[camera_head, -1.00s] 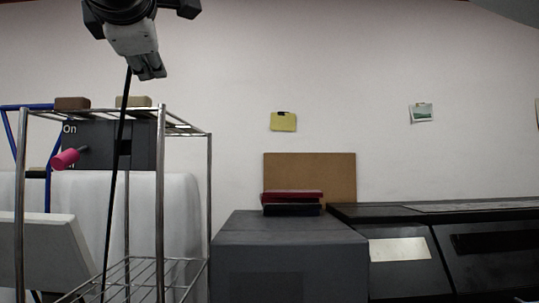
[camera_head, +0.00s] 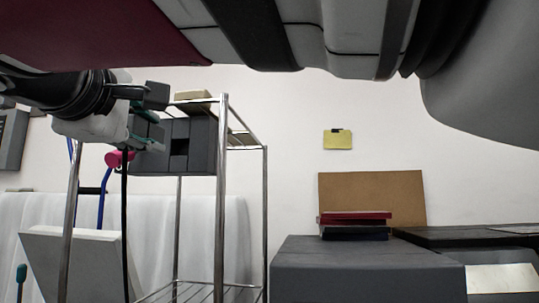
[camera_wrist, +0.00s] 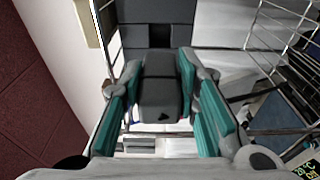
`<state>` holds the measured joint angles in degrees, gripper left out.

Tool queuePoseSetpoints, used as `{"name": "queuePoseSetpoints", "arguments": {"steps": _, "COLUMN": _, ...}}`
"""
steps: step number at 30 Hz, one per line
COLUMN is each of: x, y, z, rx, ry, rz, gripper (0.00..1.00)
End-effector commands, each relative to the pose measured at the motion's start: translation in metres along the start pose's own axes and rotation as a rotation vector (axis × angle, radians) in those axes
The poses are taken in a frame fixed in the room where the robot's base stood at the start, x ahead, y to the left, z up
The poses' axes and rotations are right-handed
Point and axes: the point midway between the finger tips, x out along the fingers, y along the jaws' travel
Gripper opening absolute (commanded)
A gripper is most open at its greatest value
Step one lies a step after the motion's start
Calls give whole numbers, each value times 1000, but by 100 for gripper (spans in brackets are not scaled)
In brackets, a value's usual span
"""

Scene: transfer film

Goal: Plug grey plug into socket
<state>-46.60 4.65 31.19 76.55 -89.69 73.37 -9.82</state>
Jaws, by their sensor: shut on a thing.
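My gripper (camera_wrist: 158,72) has teal finger pads and is shut on the grey plug (camera_wrist: 161,98), a dark grey block between the pads. In the head view my gripper (camera_head: 150,134) is at the left, at the height of a dark grey box (camera_head: 203,145) on the rack. A dark square socket opening (camera_head: 179,146) shows in the box face. In the wrist view the socket (camera_wrist: 160,35) lies straight beyond the plug, with a gap that I cannot measure. A black cable (camera_head: 124,225) hangs below the gripper. The plug is mostly hidden in the head view.
A metal wire rack (camera_head: 219,200) carries the box, and its post stands close by. A tan block (camera_head: 193,95) lies above the box. A grey cabinet (camera_head: 360,270) stands right. My arm fills the top of the head view.

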Motion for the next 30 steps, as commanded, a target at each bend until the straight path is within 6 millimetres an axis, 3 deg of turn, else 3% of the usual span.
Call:
{"name": "queuePoseSetpoints", "arguments": {"steps": 7, "x": 0, "y": 0, "z": 1, "rx": -2, "ry": 0, "rz": 3, "gripper": 0}}
{"name": "queuePoseSetpoints", "arguments": {"steps": 30, "x": 55, "y": -1, "z": 9, "rx": -3, "ry": 1, "rz": 2, "gripper": 0}}
